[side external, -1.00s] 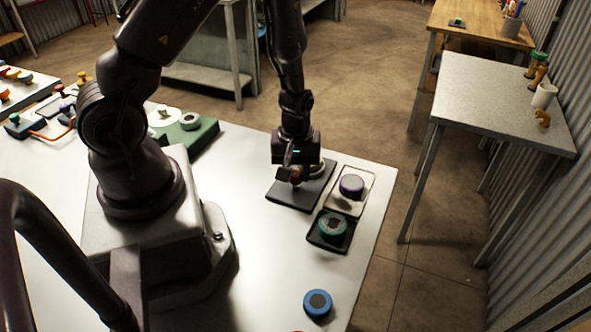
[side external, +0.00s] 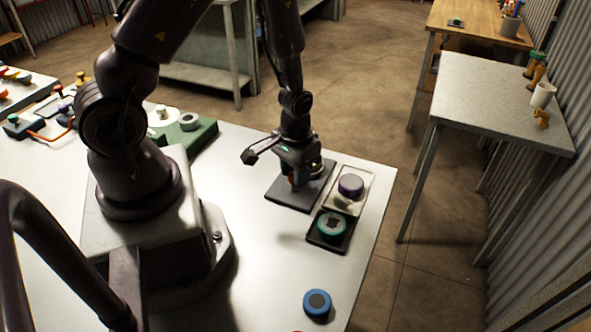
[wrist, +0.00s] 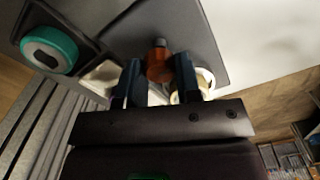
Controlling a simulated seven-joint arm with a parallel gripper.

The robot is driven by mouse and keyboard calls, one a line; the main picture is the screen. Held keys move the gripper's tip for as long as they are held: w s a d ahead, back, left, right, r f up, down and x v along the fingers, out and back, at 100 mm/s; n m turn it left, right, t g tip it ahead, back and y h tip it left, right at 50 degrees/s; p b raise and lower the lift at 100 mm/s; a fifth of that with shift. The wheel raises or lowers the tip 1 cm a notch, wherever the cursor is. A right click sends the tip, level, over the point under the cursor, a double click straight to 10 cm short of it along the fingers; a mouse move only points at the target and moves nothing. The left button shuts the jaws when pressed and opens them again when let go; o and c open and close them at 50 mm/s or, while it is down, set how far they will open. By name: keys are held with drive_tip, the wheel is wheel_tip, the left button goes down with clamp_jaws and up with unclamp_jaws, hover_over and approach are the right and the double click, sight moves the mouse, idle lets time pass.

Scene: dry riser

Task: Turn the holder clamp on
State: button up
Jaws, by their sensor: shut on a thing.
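The clamp appears to be the fitting on a dark flat plate (side external: 283,196), with an orange-brown knob (wrist: 158,66) and a dark cap at one end of it. My gripper (side external: 296,186) points down over the plate. In the wrist view its two fingers stand on either side of the knob, and it is shut on the knob. A cream round part (wrist: 205,82) shows beside the right finger, partly hidden by it. My gripper hides most of the fitting in the side view.
Right of the plate, a purple-rimmed round piece (side external: 351,186) sits in a pale tray and a teal-rimmed one (side external: 332,226) in a black tray. A blue round piece (side external: 317,304) lies near the table's front. A green block (side external: 200,137) stands behind left.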

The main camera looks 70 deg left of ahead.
drive_tip(key=shift+m, duration=0.4)
idle(1.4)
drive_tip(key=o, duration=0.9)
wheel_tip(320, 180, up, 13)
drive_tip(key=shift+f, duration=0.1)
